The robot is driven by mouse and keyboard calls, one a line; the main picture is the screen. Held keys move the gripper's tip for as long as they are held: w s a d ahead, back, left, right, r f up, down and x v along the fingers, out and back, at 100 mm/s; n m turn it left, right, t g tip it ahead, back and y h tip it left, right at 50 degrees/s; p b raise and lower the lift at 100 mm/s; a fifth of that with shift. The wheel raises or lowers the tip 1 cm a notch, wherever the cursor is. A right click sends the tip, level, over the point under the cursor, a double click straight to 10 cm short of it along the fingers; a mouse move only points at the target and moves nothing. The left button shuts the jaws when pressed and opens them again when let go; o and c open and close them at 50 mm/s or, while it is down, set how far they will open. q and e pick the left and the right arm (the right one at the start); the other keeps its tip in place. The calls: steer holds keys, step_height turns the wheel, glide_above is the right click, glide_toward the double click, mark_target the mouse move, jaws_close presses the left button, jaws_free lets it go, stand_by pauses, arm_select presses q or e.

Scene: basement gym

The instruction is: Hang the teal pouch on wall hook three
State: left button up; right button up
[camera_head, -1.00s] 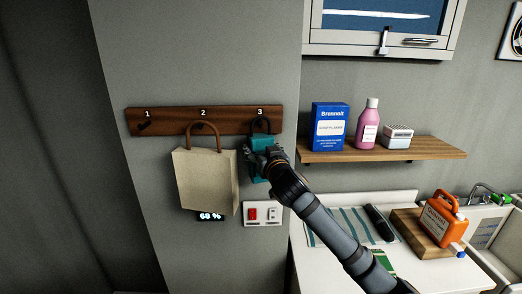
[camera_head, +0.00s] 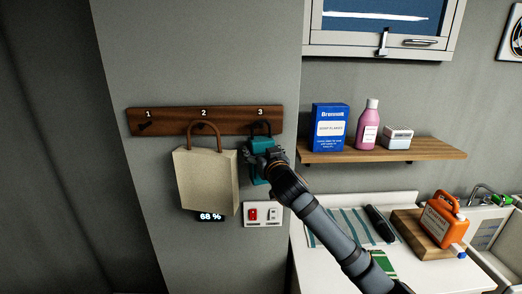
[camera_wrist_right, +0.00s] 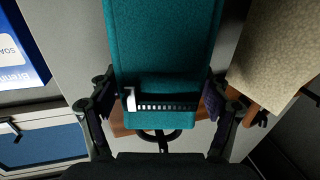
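The teal pouch (camera_head: 259,171) is against the wall below the number 3 of the wooden hook board (camera_head: 232,128). Its dark loop (camera_head: 262,128) overlaps the board at hook three; I cannot tell whether it is over the hook, which is hidden. My right gripper (camera_head: 267,158) covers part of the pouch. My left gripper is not in view.
A beige bag (camera_head: 205,178) hangs at hook two, close left of the pouch. Hook one (camera_head: 146,127) is empty. A switch plate (camera_head: 263,214) is below. A shelf (camera_head: 400,151) with a blue box (camera_head: 330,127), pink bottle (camera_head: 367,126) and white box (camera_head: 398,137) is right.

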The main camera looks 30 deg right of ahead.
steer(key=shift+o, duration=1.3)
steer(key=shift+w+d+f, duration=0.1)
steer(key=shift+w+d, duration=0.05)
steer(key=shift+w, duration=0.1)
steer(key=shift+s, duration=0.2)
steer(key=shift+s+a+r, duration=0.2)
steer(key=v, duration=0.6)
steer(key=shift+s, duration=0.4)
steer(key=shift+a+f, duration=0.1)
steer(key=shift+a, duration=0.05)
steer(key=shift+s, duration=0.1)
